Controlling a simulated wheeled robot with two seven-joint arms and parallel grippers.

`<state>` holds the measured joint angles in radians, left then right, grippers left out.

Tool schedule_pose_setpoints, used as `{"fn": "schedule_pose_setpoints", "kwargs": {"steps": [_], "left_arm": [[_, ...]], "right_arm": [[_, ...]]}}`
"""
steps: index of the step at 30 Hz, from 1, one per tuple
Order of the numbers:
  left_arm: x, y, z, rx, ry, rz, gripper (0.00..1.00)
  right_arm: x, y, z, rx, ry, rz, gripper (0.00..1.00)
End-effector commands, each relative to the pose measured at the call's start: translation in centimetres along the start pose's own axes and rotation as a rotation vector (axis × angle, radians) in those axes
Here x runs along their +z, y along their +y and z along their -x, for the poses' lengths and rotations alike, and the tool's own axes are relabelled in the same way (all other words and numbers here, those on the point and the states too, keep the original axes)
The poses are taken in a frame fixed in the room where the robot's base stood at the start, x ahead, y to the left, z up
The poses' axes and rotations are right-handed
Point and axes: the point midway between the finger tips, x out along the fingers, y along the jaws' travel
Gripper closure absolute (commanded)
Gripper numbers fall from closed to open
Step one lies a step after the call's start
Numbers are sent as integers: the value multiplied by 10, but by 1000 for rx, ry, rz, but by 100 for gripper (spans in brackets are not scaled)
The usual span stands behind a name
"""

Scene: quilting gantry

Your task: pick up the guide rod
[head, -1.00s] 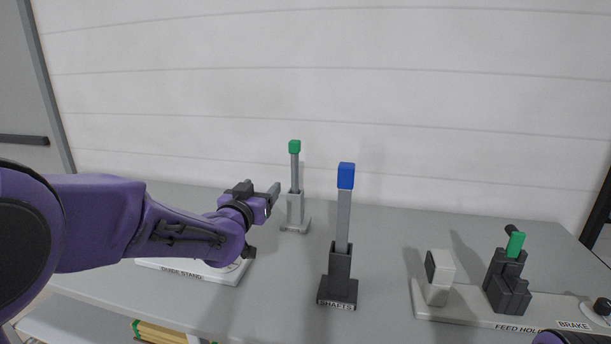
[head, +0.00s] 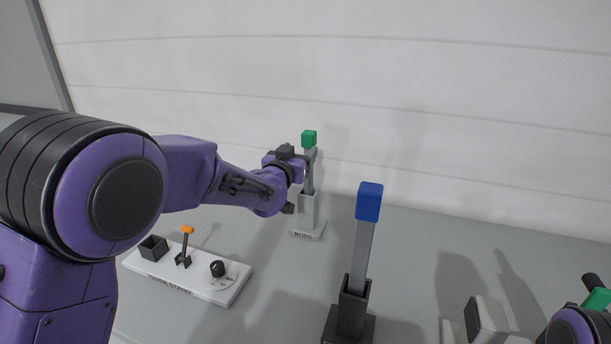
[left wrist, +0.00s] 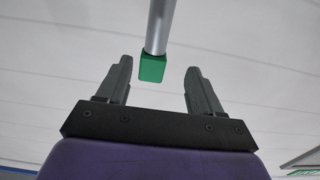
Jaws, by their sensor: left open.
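The guide rod is a grey rod with a green cap (head: 309,138). It stands upright in a grey holder (head: 309,210) whose base is labelled RODS. My left gripper (head: 307,160) is at the rod's upper part, just below the cap in the head view, and partly hides it. In the left wrist view the open fingers (left wrist: 159,70) lie to either side of the green cap (left wrist: 152,68), with a gap on both sides. The cap looks at or just beyond the fingertips; exact depth is unclear. My right gripper is not in view.
A blue-capped shaft (head: 369,202) stands in a dark holder (head: 353,308) in front and to the right. A white guide stand (head: 226,290) with an orange-tipped lever and a black knob lies at left. A pale wall rises behind the table.

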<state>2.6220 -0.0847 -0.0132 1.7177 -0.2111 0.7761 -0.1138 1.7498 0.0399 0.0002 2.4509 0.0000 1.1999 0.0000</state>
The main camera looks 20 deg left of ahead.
Motion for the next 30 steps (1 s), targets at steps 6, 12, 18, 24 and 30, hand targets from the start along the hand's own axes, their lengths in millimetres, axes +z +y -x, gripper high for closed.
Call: {"fn": "schedule_pose_setpoints", "kwargs": {"steps": [6,12,18,24,30], "left_arm": [[-6,4,-35,2,-2,0,34],[-2,2,-55,-2,-1,0,34],[-1,2,-55,-2,0,0,37],[-1,2,-55,-2,0,0,100],[-2,1,-54,-3,1,0,100]], "right_arm": [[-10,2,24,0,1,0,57],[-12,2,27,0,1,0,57],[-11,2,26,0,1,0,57],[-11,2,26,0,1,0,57],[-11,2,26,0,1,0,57]]}}
